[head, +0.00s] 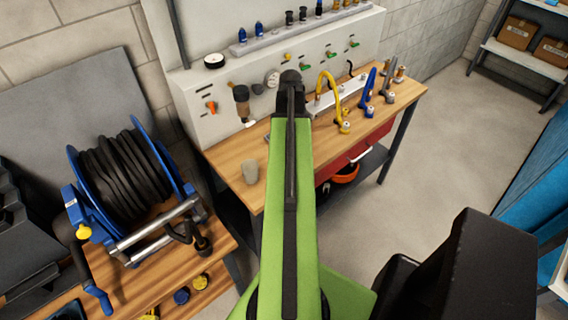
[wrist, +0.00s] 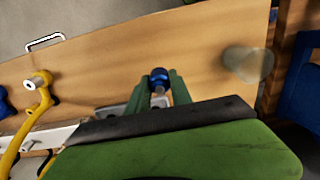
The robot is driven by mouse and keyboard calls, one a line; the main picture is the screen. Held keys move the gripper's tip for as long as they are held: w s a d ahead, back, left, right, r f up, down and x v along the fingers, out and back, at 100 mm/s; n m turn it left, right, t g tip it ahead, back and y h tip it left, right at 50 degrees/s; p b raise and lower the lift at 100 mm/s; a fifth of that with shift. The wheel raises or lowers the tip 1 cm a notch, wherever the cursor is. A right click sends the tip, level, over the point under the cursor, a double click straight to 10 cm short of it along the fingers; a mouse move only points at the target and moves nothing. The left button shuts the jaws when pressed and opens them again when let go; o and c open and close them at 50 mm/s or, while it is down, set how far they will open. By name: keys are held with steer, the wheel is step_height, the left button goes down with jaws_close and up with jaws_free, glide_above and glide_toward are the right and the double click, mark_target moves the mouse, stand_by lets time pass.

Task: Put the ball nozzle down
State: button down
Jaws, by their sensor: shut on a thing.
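In the wrist view the ball nozzle (wrist: 159,78) is a small, round, dark blue piece. It sits between the green fingers of my gripper (wrist: 158,88), near their tips. My gripper is shut on it, above the wooden workbench (wrist: 200,45). I cannot tell how far the nozzle is above the wood. In the head view my green arm reaches over the same workbench (head: 222,158). The arm's dark end hides my fingers and the nozzle there.
A yellow curved tap (head: 325,90) and blue tap (head: 368,90) stand right of my arm. Bare wood lies around the cup. A hose reel (head: 120,175) is left.

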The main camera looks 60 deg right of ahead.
steer(key=s+d+r+p, duration=0.2)
steer(key=s+d+r, duration=0.15)
steer(key=s, duration=0.55)
steer(key=w+a+f+b, duration=0.2)
steer(key=w, duration=0.1)
steer(key=w+a+f+b, duration=0.1)
steer(key=w+f+b, duration=0.1)
steer(key=w+f, duration=0.1)
steer(key=w+a+f+b, duration=0.2)
steer(key=w+f+b, duration=0.1)
steer(key=shift+w+a+f, duration=0.1)
steer(key=shift+a, duration=0.25)
steer(key=shift+w+a, duration=0.1)
steer(key=shift+w, duration=0.1)
step_height(320, 180, down, 4)
steer(key=b, duration=0.4)
steer(key=shift+f, duration=0.2)
steer(key=shift+r, duration=0.25)
steer(key=shift+f, duration=0.2)
steer(key=c, duration=1.2)
jaws_free()
steer(key=shift+o, duration=0.2)
